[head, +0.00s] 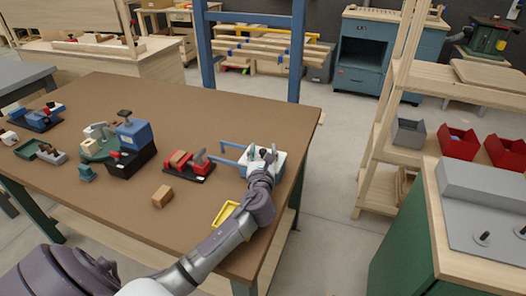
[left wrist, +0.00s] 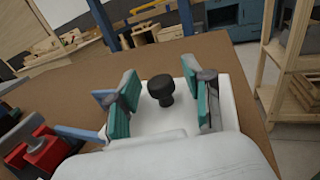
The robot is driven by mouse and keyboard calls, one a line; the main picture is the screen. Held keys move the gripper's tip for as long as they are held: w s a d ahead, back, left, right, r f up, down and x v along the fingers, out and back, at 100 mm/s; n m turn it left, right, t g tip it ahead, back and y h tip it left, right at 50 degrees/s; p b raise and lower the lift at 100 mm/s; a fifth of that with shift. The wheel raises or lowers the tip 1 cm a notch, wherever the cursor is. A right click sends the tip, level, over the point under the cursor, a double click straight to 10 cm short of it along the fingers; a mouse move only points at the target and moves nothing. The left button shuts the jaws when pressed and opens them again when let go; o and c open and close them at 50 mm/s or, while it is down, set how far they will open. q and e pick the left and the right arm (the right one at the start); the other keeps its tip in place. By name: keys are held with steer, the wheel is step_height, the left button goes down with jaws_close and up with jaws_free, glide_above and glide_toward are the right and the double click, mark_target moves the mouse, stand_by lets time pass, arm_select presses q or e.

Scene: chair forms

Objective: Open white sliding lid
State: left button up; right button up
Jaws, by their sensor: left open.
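The white lid (left wrist: 168,122) lies flat below my left gripper in the left wrist view, with a round black knob (left wrist: 161,88) standing on it. My left gripper (left wrist: 160,98) is open, its teal-padded fingers on either side of the knob, with gaps showing to both. Whether the fingertips touch the lid I cannot tell. In the head view, my left gripper (head: 262,156) is over the white piece (head: 280,163) near the table's right edge and hides much of it. My right gripper is not in view.
The brown table (head: 130,195) also holds a blue frame (head: 232,146) by the white piece, a red vise-like tool (head: 196,162), a wooden block (head: 162,196), a yellow tray (head: 225,214) and a blue-black machine (head: 133,143). Wooden shelves (head: 375,190) stand to the right.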

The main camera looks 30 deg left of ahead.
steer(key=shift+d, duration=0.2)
arm_select(q)
steer(key=shift+c, duration=0.7)
jaws_close()
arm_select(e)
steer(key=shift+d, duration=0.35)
arm_select(q)
steer(key=a+p, duration=0.1)
steer(key=a, duration=0.2)
steer(key=s+a+p, duration=0.1)
steer(key=a, duration=0.2)
steer(key=s+a+p, duration=0.1)
steer(key=a, duration=0.2)
steer(key=shift+s+a, duration=0.15)
steer(key=shift+a, duration=0.3)
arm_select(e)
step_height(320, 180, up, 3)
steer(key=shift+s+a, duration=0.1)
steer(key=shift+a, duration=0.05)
